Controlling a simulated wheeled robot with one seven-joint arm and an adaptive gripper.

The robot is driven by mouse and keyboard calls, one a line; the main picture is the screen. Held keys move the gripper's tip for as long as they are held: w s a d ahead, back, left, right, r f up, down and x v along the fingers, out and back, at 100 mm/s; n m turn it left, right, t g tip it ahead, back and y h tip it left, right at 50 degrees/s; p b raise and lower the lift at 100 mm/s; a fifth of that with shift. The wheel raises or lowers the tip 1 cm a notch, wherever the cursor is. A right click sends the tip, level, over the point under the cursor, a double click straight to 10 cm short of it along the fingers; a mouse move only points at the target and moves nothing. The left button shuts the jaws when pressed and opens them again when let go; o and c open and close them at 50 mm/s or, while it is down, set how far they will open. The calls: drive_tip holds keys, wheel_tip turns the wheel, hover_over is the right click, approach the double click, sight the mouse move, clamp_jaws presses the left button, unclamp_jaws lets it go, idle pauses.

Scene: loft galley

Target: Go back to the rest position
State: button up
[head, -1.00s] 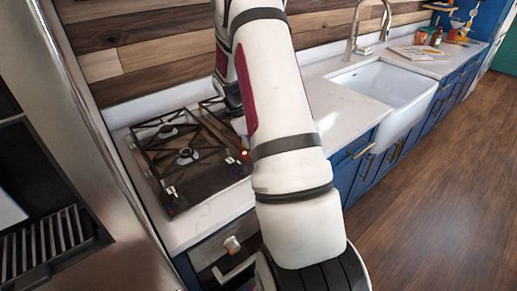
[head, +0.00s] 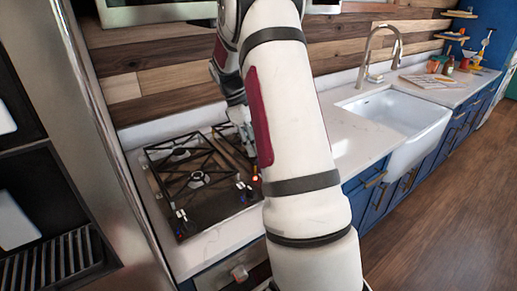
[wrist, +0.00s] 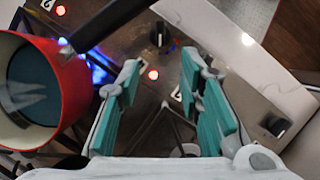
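My gripper (wrist: 163,78) is open in the wrist view, its two teal-padded fingers apart with nothing between them. It is over the stove's front control area, with a dark knob (wrist: 159,36) just beyond the fingertips. A red pot (wrist: 72,88) with a dark inside is at the left of the wrist view. Its black handle (wrist: 105,24) reaches up toward the top, left of the fingers. In the head view my white arm crosses the middle and hides the gripper's fingers and the pot.
The gas stove (head: 197,185) has black grates and small lights; blue light glows beside the pot in the wrist view. A steel appliance (head: 100,120) stands close on the left. The white counter (head: 345,130) runs right to a sink (head: 400,117) with a tall faucet (head: 372,55). Wood floor at right is clear.

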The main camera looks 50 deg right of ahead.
idle(0.5)
drive_tip(key=s+a+r+m+t, duration=0.1)
drive_tip(key=s+a+r+t, duration=0.1)
drive_tip(key=a+r, duration=0.6)
drive_tip(key=s+a+r+m+t, duration=0.1)
drive_tip(key=s+a+r+t, duration=0.15)
drive_tip(key=a+r, duration=0.6)
drive_tip(key=s+a+m+t+y, duration=0.1)
drive_tip(key=s+a+t, duration=0.4)
drive_tip(key=s+a, duration=0.8)
drive_tip(key=shift+a+f+m+y, duration=0.45)
drive_tip(key=shift+a+m, duration=0.15)
drive_tip(key=shift+a, duration=1.05)
drive_tip(key=shift+w, duration=0.1)
